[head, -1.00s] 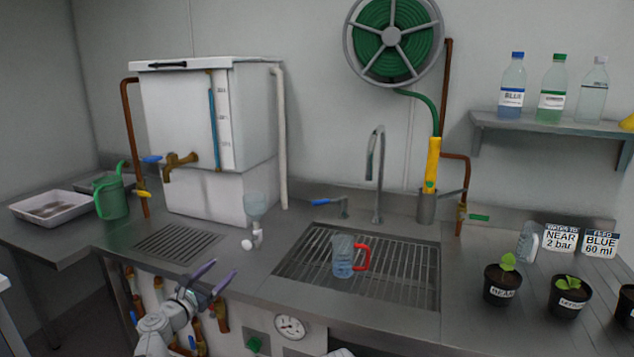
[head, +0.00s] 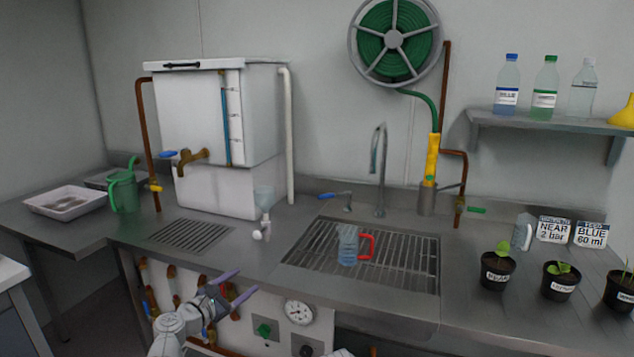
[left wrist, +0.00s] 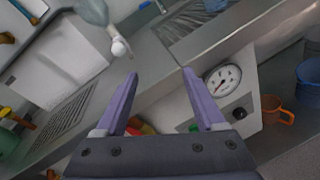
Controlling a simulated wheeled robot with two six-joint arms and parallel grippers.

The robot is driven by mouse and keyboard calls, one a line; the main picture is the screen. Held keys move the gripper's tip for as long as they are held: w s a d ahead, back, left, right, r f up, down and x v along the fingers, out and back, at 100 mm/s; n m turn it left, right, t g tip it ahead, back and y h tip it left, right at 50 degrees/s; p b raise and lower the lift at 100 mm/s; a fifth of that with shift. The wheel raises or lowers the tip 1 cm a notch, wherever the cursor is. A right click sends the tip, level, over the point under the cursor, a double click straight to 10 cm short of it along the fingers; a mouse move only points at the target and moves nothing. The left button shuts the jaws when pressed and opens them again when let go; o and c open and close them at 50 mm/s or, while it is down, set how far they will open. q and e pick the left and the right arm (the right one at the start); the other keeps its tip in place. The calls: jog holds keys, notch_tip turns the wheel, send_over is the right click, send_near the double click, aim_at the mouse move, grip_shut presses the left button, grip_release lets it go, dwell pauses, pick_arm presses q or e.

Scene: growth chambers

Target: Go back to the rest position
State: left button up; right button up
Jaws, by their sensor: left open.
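My left gripper (head: 236,285) is open and empty, in front of the steel counter (head: 225,258), at the lower left of the head view. Its two purple fingers also show spread apart in the left wrist view (left wrist: 160,85), with nothing between them. My right gripper is not clearly in view; only a small pale piece shows at the bottom edge of the head view.
A clear jug with a red handle (head: 348,247) stands on the sink grate (head: 408,272). A pressure gauge (head: 299,311) is on the front panel. Potted seedlings (head: 497,272) stand at right.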

pick_arm(q)
jog(key=s+d+f+m+g+h, duration=0.1)
jog(key=s+d+f+m+g, duration=0.35)
jog(key=d+m, duration=0.4)
jog(key=s+d+f+m+g+y, duration=0.3)
jog(key=s+d+f+m+g, duration=0.15)
jog(key=s+f+m, duration=0.3)
jog(key=s+d+f+m+g+y, duration=0.2)
jog(key=s+d+f+m+g, duration=0.25)
jog(key=s+f+m, duration=0.35)
jog(key=s+a+m+g+y, duration=0.2)
jog(key=s+a+m+y, duration=0.25)
jog(key=s, duration=0.35)
notch_tip(320, 180, up, 18)
jog(key=p, duration=1.7)
jog(key=shift+w+d+f, duration=0.25)
jog(key=shift+d, duration=0.15)
jog(key=shift+t+y, duration=0.25)
dwell(1.7)
